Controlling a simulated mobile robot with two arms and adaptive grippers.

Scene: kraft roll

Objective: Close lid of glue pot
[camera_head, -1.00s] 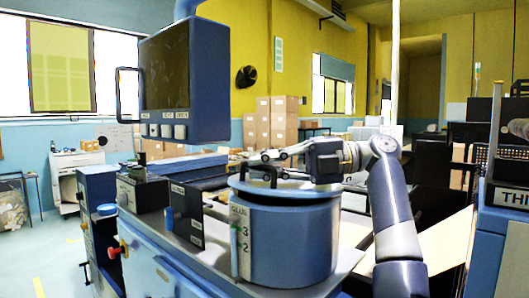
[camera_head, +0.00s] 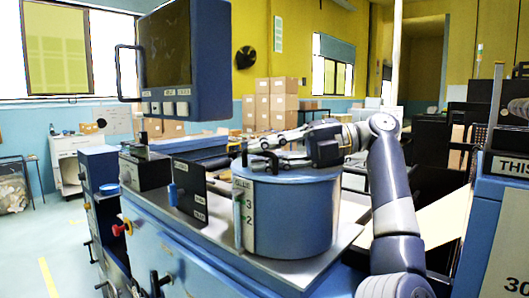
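The glue pot (camera_head: 290,217) is a blue drum with a white scale strip, standing upright on the machine's grey top. Its flat blue lid (camera_head: 312,177) lies across the top, with a black handle (camera_head: 244,155) at the left; I cannot tell if the lid is fully seated. My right gripper is not in view.
A blue monitor (camera_head: 185,60) hangs left above the pot. A black panel (camera_head: 189,188) stands left of the pot. A blue cabinet (camera_head: 497,230) with a sign is at the right. Cartons (camera_head: 277,103) are stacked far behind.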

